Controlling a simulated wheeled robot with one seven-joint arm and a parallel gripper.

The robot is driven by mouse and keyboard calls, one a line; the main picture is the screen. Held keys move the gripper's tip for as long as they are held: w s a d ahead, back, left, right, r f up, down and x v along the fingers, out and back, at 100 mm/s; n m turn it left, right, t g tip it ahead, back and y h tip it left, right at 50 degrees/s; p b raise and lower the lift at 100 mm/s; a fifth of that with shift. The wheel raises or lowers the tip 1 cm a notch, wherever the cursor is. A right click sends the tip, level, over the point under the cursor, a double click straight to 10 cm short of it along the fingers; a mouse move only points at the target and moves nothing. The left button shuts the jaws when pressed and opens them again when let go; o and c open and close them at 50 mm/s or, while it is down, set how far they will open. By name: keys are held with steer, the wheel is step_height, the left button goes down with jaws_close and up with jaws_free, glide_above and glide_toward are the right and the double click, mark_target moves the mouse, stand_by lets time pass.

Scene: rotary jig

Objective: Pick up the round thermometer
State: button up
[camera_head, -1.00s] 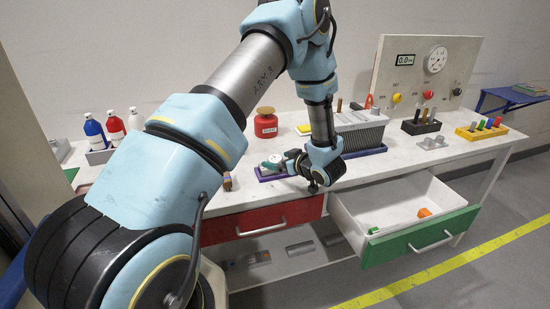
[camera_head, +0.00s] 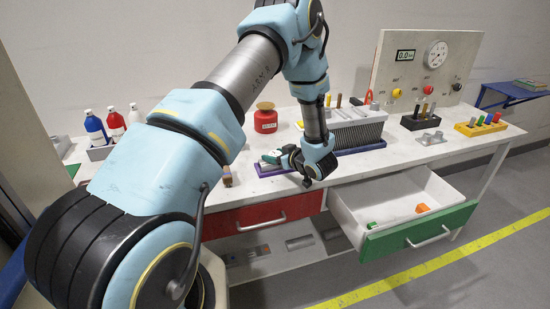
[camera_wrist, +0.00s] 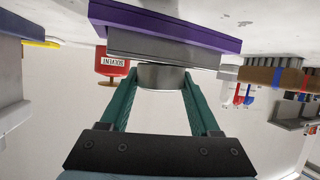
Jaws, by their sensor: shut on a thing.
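The round thermometer (camera_wrist: 162,76) shows in the wrist view as a short grey cylinder seen from its side. My gripper (camera_wrist: 160,82) has its two green fingers shut on it, one on each side. The thermometer overlaps a grey block on a purple base (camera_wrist: 205,30) in this upside-down view; I cannot tell whether they touch. In the head view my gripper (camera_head: 273,156) is low over the purple base (camera_head: 264,171) on the table. The thermometer's face is mostly hidden there.
A red solvent jar (camera_head: 266,121) stands behind the gripper. A grey finned block (camera_head: 357,132) is close on the right. A white drawer with a green front (camera_head: 420,232) is pulled out and holds small blocks. Bottles (camera_head: 95,127) stand at the left.

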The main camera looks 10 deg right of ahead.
jaws_close()
steer(key=shift+r, duration=0.1)
